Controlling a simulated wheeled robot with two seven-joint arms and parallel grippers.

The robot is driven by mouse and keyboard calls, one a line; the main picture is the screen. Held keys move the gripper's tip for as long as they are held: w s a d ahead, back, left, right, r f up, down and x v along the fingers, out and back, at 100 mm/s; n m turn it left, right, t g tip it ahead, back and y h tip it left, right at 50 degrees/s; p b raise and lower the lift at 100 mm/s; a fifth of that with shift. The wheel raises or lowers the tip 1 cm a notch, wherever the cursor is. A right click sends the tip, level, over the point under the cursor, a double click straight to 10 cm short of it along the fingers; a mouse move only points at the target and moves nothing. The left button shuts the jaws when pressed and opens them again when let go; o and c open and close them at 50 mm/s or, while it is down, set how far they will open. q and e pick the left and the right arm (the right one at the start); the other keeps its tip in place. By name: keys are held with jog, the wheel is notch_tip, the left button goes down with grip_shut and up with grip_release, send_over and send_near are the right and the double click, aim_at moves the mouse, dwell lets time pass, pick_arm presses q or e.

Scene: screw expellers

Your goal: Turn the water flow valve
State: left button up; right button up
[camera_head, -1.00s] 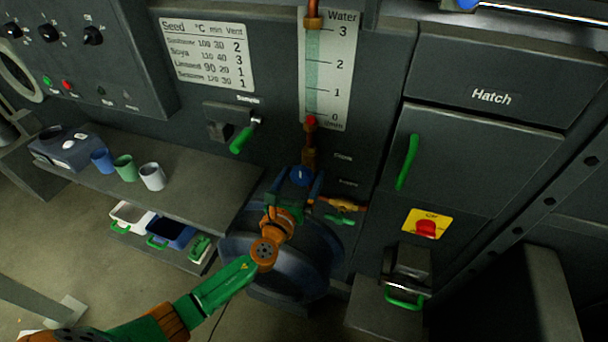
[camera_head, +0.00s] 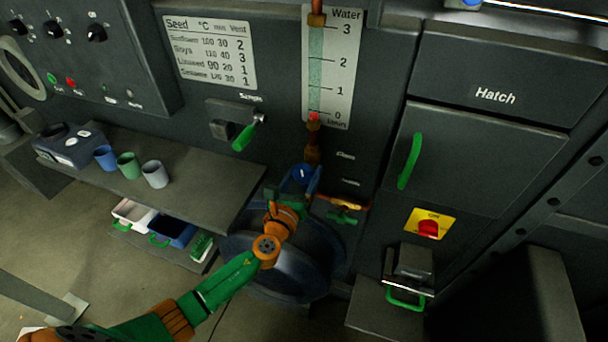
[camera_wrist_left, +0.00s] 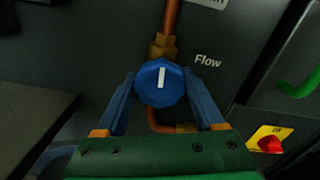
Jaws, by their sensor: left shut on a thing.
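The water flow valve is a round blue knob (camera_head: 302,173) on a copper pipe below the water gauge. In the left wrist view the blue knob (camera_wrist_left: 160,83) has a white mark that stands nearly upright, with the label "Flow" (camera_wrist_left: 207,61) to its right. My left gripper (camera_head: 303,179) is at the knob. Its two blue fingers (camera_wrist_left: 160,76) lie on either side of the knob and are shut on it. The water gauge (camera_head: 345,75) has its red float (camera_head: 314,116) at the bottom, near 0. My right gripper is not in view.
A dark round drum (camera_head: 320,270) stands below. A shelf (camera_head: 210,190) with several cups is at left.

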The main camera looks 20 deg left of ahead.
aim_at(303, 178)
pick_arm(q)
jog(key=n+b, duration=0.1)
jog(key=n, duration=0.4)
jog(key=shift+f+b, duration=0.1)
jog(key=shift+b, duration=0.3)
jog(key=shift+n+b, duration=0.45)
jog(key=shift+n, duration=1.85)
jog(key=o, duration=1.4)
jog(key=s, duration=0.7)
jog(key=shift+a, duration=0.1)
